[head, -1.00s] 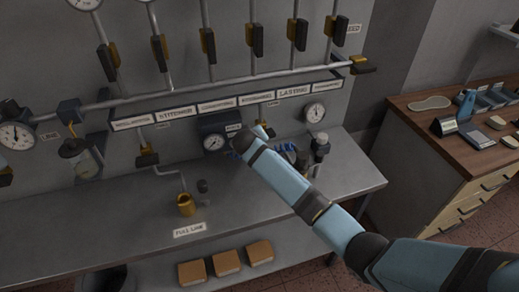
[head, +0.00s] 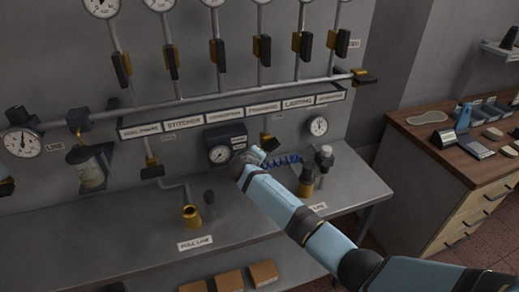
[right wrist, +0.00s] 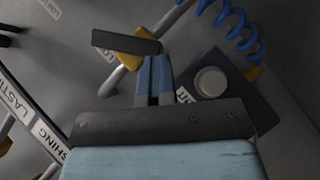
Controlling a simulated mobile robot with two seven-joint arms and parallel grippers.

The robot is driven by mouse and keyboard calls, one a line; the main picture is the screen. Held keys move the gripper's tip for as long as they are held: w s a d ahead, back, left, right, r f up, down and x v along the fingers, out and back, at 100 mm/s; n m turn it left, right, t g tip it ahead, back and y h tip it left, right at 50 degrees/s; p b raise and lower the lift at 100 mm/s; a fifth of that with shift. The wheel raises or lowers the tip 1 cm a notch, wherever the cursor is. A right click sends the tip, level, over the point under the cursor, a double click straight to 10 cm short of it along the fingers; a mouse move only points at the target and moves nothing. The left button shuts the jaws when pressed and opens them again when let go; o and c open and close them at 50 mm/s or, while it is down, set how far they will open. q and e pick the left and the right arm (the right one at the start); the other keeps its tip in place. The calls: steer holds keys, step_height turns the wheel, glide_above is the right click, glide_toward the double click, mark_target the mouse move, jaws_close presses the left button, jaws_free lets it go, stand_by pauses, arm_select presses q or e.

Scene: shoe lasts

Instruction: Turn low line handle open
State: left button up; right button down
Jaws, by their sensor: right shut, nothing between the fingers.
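A black lever handle on a yellow valve (head: 268,142) sits on the wall pipe right of the boxed gauge. It appears to be the low line handle, but the shelf label below it (head: 318,207) is partly hidden by my arm. The right wrist view shows the black handle (right wrist: 127,42) and its yellow valve body close up. My right gripper (head: 257,152) is shut and empty, just below and left of this valve. In the right wrist view its fingertips (right wrist: 155,62) are near the valve; I cannot tell whether they touch. My left gripper is not in view.
The boxed gauge (head: 220,153) is close left of my right gripper. A blue coiled hose (head: 285,160) hangs to the right. The "full line" label (head: 195,243) and a brass fitting (head: 191,216) are on the grey shelf. Several other valves line the pipes above.

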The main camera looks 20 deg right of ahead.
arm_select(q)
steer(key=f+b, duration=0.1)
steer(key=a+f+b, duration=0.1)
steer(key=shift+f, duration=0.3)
arm_select(e)
steer(key=shift+w+d+f+n+t+h, duration=0.1)
steer(key=shift+d+f+n+t+h, duration=0.15)
steer(key=shift+f+n+h, duration=0.3)
arm_select(q)
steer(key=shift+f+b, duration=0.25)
steer(key=shift+b, duration=0.1)
arm_select(e)
steer(key=shift+h, duration=0.45)
arm_select(q)
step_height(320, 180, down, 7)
steer(key=b, duration=0.8)
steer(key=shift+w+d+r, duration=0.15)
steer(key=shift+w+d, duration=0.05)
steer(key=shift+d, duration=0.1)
arm_select(e)
steer(key=shift+d+f+n+t+h, duration=0.4)
steer(key=shift+f+n+t+h, duration=0.35)
steer(key=shift+n, duration=0.45)
steer(key=shift+d+f+n+t+h, duration=0.35)
steer(key=shift+f+n+t+h, duration=0.25)
steer(key=shift+n+t+h, duration=0.4)
steer(key=shift+n, duration=0.25)
